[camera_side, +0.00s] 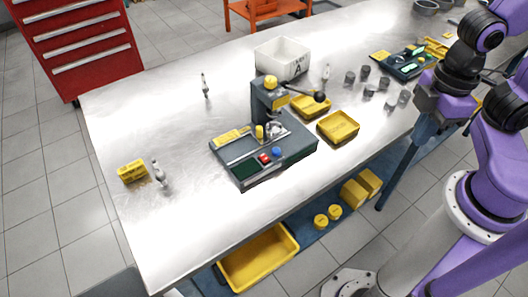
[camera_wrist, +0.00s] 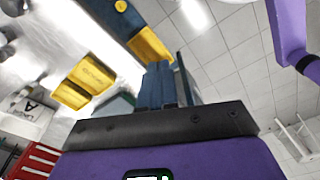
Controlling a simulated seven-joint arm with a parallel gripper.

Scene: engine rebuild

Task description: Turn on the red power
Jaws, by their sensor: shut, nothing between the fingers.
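The press machine (camera_side: 290,141) stands on the metal table, with a grey base, an upright column and a dark lever knob. The red power button (camera_side: 265,158) is on the front of its base, next to a blue button (camera_side: 276,152). Both are uncovered in the side view. I cannot make out the red button in the wrist view. My gripper (camera_wrist: 158,68) shows there as two dark blue fingers held together, with nothing between them. In the side view it is at the right, by the table's front edge, well apart from the button.
Yellow trays (camera_side: 338,127) and a white bin (camera_side: 282,58) stand beside and behind the press. A yellow block (camera_side: 132,171) is at the left. The table in front of the press is clear.

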